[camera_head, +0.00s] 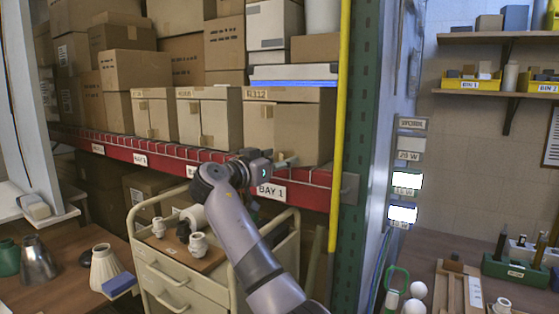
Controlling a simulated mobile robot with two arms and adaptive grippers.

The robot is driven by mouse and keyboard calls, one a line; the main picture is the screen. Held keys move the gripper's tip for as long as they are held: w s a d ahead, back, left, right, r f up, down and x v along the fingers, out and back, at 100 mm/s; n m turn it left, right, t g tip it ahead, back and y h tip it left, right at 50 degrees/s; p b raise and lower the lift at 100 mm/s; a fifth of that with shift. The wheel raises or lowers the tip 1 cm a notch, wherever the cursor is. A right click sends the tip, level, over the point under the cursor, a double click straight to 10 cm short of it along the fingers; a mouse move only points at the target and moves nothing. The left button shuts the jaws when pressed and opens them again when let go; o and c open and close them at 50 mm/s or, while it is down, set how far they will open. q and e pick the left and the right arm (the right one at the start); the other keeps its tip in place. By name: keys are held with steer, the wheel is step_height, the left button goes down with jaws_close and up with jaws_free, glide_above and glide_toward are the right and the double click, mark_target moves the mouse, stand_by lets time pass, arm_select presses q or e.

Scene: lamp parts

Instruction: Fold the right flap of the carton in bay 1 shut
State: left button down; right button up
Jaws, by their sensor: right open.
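The carton in bay 1 (258,122) stands on the red shelf beam, above the BAY 1 label (271,191). A plain tan panel (304,132) covers the right part of its front and looks like the right flap; I cannot tell its exact angle. My right gripper (288,160) is in front of the carton, near the lower edge of this panel. It is open, with its fingers pointing right; I cannot tell whether they touch the cardboard. My wrist hides part of the beam. My left gripper is not in view.
A white box with a blue edge (294,76) lies above the carton. Closed cartons (208,118) stand to the left. A yellow post (339,130) and green rack upright (366,120) bound the bay on the right. A cream drawer cart (172,285) stands below.

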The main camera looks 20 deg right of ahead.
steer(key=v, duration=1.1)
steer(key=shift+s+a, duration=0.15)
steer(key=shift+a, duration=0.2)
steer(key=shift+c, duration=0.2)
